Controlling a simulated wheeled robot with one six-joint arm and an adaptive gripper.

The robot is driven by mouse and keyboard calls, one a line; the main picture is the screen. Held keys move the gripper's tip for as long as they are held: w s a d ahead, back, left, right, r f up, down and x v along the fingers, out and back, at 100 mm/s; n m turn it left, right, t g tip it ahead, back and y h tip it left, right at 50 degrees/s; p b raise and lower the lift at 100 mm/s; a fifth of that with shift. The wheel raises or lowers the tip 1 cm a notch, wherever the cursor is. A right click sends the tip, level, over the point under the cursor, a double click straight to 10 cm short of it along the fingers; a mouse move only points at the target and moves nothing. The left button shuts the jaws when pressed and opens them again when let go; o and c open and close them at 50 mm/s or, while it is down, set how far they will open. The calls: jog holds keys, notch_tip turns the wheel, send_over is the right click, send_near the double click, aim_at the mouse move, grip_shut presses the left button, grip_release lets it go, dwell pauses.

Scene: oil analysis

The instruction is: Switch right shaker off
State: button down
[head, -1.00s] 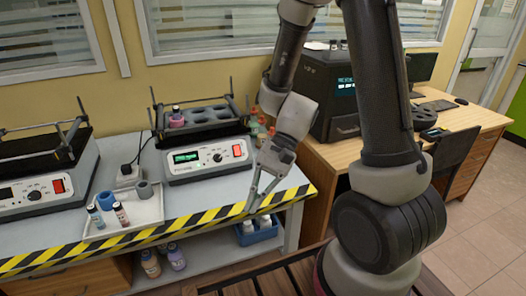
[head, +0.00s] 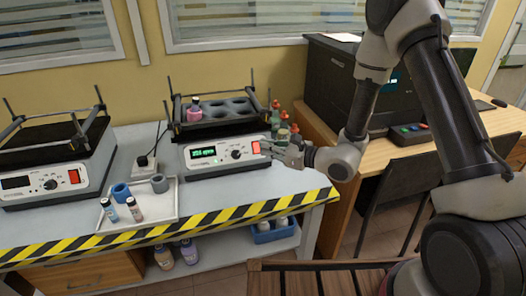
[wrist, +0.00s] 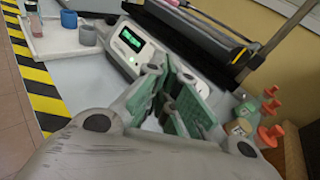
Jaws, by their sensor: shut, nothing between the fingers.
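The right shaker (head: 222,160) stands on the bench with its green display lit. In the wrist view, the shaker's panel (wrist: 133,45) and lit display show beyond my gripper (wrist: 168,72), whose fingers hide the switch.
The left shaker (head: 45,185) has a dark display. A white tray (head: 160,207) with vials and round holders lies between them. Capped bottles (head: 283,133) stand close behind my gripper, right of the right shaker. A striped edge (head: 190,220) borders the bench front.

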dwell(0.3)
jog(key=w+a+f, duration=0.2)
jog(key=w+f, duration=0.3)
jog(key=w, duration=0.1)
jog(key=shift+w, duration=0.4)
jog(key=shift+a, duration=0.1)
dwell(1.3)
jog(key=shift+w+a+f, duration=0.1)
jog(key=shift+w+f, duration=0.05)
jog(key=shift+w, duration=0.2)
jog(key=shift+w+f, duration=0.2)
dwell(0.5)
jog(key=shift+s+r, duration=0.1)
dwell(0.3)
jog(key=shift+s+r, duration=0.3)
jog(key=shift+s, duration=0.15)
jog(key=shift+s+r, duration=0.1)
jog(key=shift+s+d+r, duration=0.25)
jog(key=shift+s+r, duration=0.2)
jog(key=shift+s, duration=0.2)
jog(key=shift+s+d+r, duration=0.2)
jog(key=shift+s+r, duration=0.25)
jog(key=shift+s, duration=0.15)
jog(key=shift+s+d+r, duration=0.25)
jog(key=shift+s+r, duration=0.2)
jog(key=shift+s, duration=0.2)
